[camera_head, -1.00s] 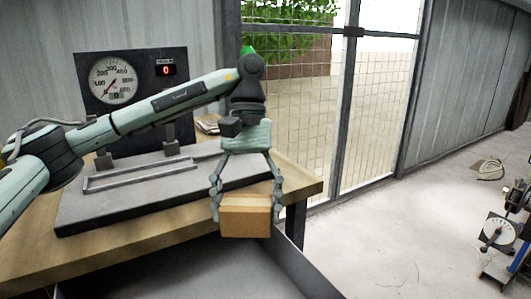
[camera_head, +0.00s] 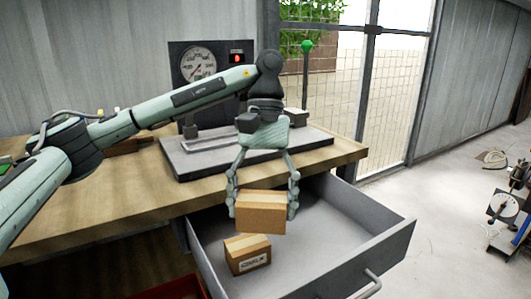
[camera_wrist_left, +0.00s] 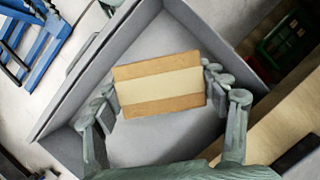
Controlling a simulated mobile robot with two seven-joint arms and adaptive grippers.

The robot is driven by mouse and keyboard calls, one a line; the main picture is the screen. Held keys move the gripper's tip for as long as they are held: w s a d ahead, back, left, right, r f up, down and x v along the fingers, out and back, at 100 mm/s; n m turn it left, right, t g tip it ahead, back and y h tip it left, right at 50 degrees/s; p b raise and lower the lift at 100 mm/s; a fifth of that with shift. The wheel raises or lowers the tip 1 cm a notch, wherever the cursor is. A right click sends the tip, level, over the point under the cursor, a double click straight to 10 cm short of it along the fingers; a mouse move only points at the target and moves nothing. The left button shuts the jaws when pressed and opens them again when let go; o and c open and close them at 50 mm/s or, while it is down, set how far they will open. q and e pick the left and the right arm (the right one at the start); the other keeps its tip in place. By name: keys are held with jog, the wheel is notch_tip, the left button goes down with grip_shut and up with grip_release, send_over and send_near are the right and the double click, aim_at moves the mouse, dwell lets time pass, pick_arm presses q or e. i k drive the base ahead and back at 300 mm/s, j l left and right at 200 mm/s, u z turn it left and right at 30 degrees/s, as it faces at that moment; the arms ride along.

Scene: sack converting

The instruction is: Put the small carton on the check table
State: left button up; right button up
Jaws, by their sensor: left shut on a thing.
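My left gripper (camera_head: 262,203) is shut on a small brown carton (camera_head: 260,215), with one finger on each side. It holds the carton in the air, over an open grey drawer (camera_head: 375,222) in front of the wooden table (camera_head: 110,215). In the left wrist view the carton (camera_wrist_left: 158,84) sits between the fingers, with a pale tape strip across its face. A second carton (camera_head: 247,255) with a printed label lies in the drawer. I cannot tell whether the wooden table is the check table. My right gripper is not in view.
A scale with a round dial (camera_head: 198,63) and a flat grey platform (camera_head: 185,165) stands on the table. The drawer front sticks out to the right. A red bin (camera_head: 178,288) shows low in front. The floor at right is clear near the mesh door.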

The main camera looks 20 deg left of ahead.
aim_at(103, 188)
jog(key=k+j, duration=0.65)
jog(key=i+j, duration=0.2)
jog(key=i+j+u, duration=0.1)
jog(key=j, duration=0.3)
jog(key=i, duration=0.45)
